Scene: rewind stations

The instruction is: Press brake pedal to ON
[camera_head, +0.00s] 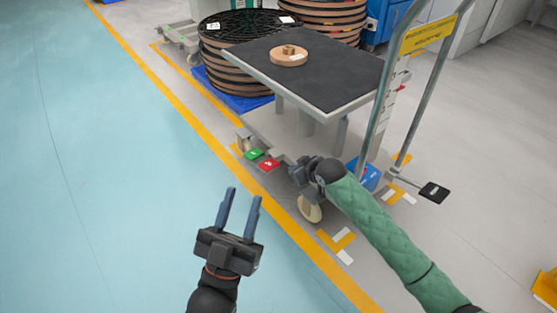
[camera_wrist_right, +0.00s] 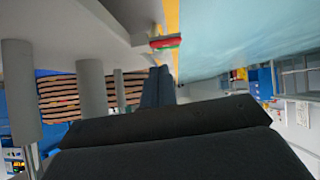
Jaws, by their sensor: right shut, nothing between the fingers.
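A green pedal (camera_head: 254,154) and a red pedal (camera_head: 269,165) stick out side by side at the low left edge of the cart (camera_head: 340,80). Their markings are too small to read. My right gripper (camera_head: 296,170) is shut and empty, just right of the red pedal; I see no clear contact. In the right wrist view, its closed fingers (camera_wrist_right: 158,88) point toward the red pedal (camera_wrist_right: 163,37) and green pedal (camera_wrist_right: 166,45), which show edge-on beyond the tips. My left gripper (camera_head: 241,195) is open and empty over the floor, in front of the pedals.
The cart has a dark top with a brown ring (camera_head: 289,56) on it, a metal push handle (camera_head: 424,70) and a caster (camera_head: 310,208). Stacked reels (camera_head: 225,72) stand behind it. The blue floor (camera_head: 90,170) left of the yellow line is clear.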

